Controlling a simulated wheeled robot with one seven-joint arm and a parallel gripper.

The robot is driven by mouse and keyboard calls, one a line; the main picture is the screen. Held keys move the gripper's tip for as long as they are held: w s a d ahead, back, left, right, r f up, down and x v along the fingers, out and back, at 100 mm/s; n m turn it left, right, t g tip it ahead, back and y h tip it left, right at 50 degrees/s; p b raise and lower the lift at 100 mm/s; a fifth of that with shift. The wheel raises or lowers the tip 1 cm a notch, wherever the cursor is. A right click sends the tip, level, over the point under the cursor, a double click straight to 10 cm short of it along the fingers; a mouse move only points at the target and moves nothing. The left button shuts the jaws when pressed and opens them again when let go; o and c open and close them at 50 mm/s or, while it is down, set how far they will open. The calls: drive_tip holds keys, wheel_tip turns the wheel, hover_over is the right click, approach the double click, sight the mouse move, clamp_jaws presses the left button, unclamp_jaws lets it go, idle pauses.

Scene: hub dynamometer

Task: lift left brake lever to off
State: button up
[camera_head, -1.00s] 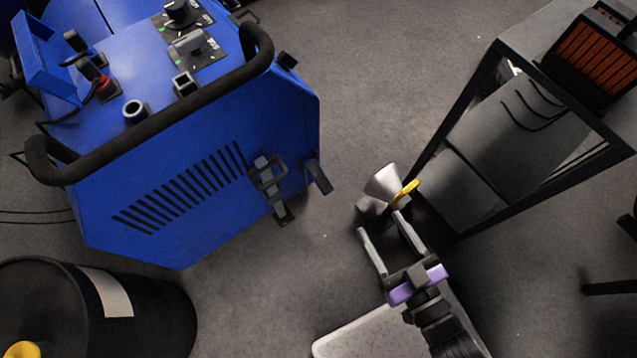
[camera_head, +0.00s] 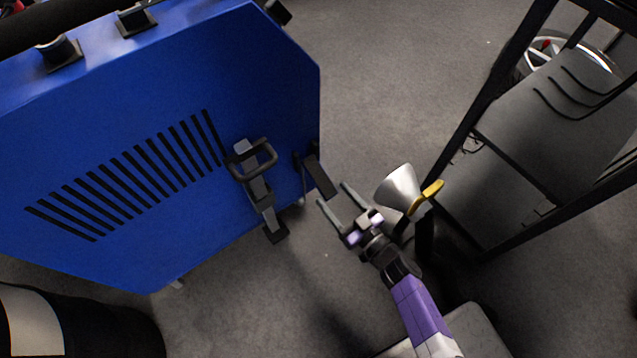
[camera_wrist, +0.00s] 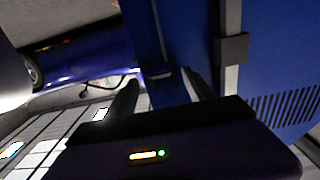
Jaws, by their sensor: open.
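The blue dynamometer cabinet (camera_head: 130,215) fills the left of the head view. Two dark lever-like parts are on its lower right: one with a loop and a foot pad (camera_head: 275,232), and a dark slanted plate (camera_head: 320,172) by the right edge. I cannot tell which is the left brake lever. My gripper (camera_head: 332,194) is open and empty, just right of and below the slanted plate, apparently apart from it. The wrist view shows my fingers (camera_wrist: 162,85) spread before the blue panel, with a grey bar with a black block (camera_wrist: 231,50) and a thinner bar (camera_wrist: 160,71) ahead.
A silver cone with a yellow part (camera_head: 400,188) stands right of my gripper. A black-framed rack (camera_head: 480,110) is farther right. A dark drum (camera_head: 90,325) is at the lower left. Grey floor is clear above and below my gripper.

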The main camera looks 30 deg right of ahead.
sight(318, 179)
drive_tip(key=w+b, duration=0.1)
drive_tip(key=w, duration=0.1)
drive_tip(key=w+b, duration=0.1)
drive_tip(key=w, duration=0.1)
drive_tip(key=w+a, duration=0.1)
drive_tip(key=w, duration=0.1)
drive_tip(key=shift+w+a+f+b, duration=0.1)
drive_tip(key=shift+w+b, duration=0.2)
drive_tip(key=shift+b, duration=0.1)
drive_tip(key=shift+w+a, duration=0.15)
drive_tip(key=shift+w, duration=0.35)
clamp_jaws()
